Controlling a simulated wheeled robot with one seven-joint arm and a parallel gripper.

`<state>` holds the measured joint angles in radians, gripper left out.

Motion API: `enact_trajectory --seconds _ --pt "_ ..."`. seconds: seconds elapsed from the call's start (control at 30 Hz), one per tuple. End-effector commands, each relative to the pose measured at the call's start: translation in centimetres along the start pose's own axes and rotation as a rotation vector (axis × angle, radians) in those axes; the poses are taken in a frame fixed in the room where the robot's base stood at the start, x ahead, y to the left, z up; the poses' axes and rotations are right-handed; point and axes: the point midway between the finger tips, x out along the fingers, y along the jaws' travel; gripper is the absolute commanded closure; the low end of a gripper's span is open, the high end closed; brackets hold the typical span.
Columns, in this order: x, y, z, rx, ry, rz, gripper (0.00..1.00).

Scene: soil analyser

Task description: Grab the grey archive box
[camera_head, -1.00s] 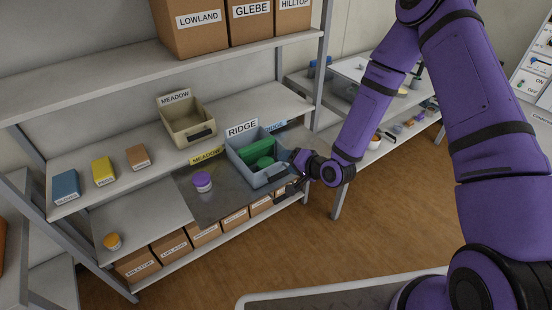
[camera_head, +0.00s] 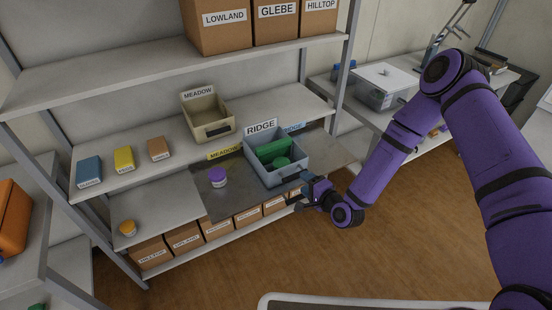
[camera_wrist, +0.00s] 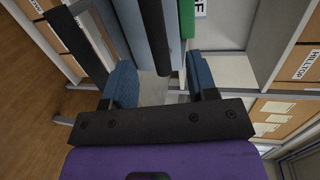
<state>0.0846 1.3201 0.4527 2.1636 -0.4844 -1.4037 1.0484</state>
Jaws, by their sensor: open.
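The grey archive box (camera_head: 262,172), a blue-grey open bin labelled RIDGE, stands upright on the dark mat of the middle shelf. Green items (camera_head: 277,150) lie inside it, and a dark handle is on its front. My gripper (camera_head: 296,190) is open and empty at the box's front right corner. In the wrist view my gripper (camera_wrist: 162,78) shows two blue-padded fingers spread apart. A dark bar, seemingly the handle (camera_wrist: 153,35), shows ahead between them, with the box's pale wall (camera_wrist: 129,22) beside it. I cannot tell whether the fingers touch it.
A beige MEADOW bin (camera_head: 222,133) stands behind left. A purple-lidded jar (camera_head: 218,178) is on the mat left of the box. Blue, yellow and brown cartons stand farther left. Cardboard boxes (camera_head: 218,230) line the shelf below. Open floor (camera_head: 330,255) lies in front.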

Motion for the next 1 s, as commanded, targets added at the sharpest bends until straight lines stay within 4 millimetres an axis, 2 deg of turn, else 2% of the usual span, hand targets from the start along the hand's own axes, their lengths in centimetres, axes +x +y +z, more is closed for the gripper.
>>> enact_trajectory --seconds 0.17,0.4,0.5,0.77,0.8,0.87,1.0 --pt "1.1 0.0 0.0 -0.002 -0.001 -0.002 0.47" --pt "4.4 0.2 0.0 -0.001 -0.001 -0.001 0.47" --pt "5.3 0.2 -0.1 -0.002 -0.001 -0.001 0.47" --pt "5.6 0.2 -0.1 0.0 0.0 0.0 0.47" --pt "5.6 0.2 -0.1 0.0 0.0 0.0 0.5" --pt "5.6 0.2 -0.1 -0.001 0.0 0.0 0.63" --pt "5.6 0.2 -0.1 -0.001 0.0 0.0 0.95"
